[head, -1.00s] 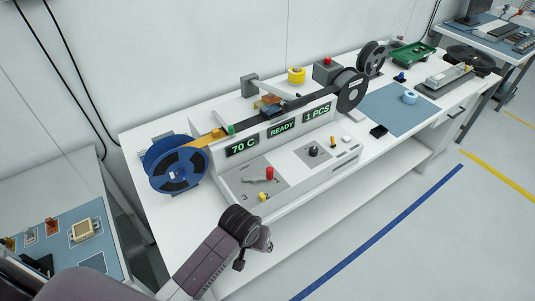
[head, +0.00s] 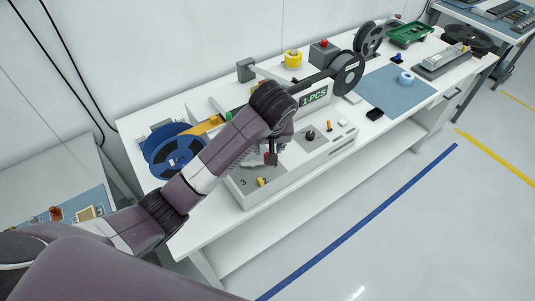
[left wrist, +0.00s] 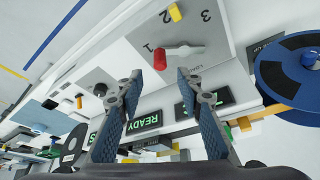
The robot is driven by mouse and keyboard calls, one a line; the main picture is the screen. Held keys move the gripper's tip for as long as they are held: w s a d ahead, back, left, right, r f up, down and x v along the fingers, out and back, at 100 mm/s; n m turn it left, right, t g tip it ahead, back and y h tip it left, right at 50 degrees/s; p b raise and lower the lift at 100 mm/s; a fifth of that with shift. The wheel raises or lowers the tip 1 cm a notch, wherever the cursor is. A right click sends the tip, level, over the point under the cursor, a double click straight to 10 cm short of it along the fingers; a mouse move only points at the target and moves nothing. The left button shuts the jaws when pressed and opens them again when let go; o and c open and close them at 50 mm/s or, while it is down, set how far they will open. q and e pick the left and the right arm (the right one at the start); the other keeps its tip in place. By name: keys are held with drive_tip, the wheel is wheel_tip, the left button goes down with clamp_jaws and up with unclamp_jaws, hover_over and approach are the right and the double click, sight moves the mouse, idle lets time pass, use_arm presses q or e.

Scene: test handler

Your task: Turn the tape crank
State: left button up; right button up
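The crank is a light grey arm (head: 250,163) with a red knob, on a grey panel marked 1, 2, 3. In the left wrist view its red knob (left wrist: 160,58) lies at the left end of the arm (left wrist: 189,51), beside the 1. My left gripper (left wrist: 160,77) is open and empty, its two fingertips apart, with the knob showing just past the gap between them. In the head view my left gripper (head: 272,158) is over the panel and partly hides the knob. I cannot tell the exact gap to the knob. My right gripper is not in view.
A yellow knob (left wrist: 175,12) stands on the panel near the 2. A blue reel (head: 177,155) is left of the panel. The display wall (head: 314,97) rises behind it, partly hidden by my arm. A black knob (head: 310,135) stands to the right.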

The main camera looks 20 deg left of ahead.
use_arm(q)
drive_tip(key=p+x, duration=0.2)
drive_tip(key=x, duration=0.5)
drive_tip(key=shift+f, duration=0.3)
clamp_jaws()
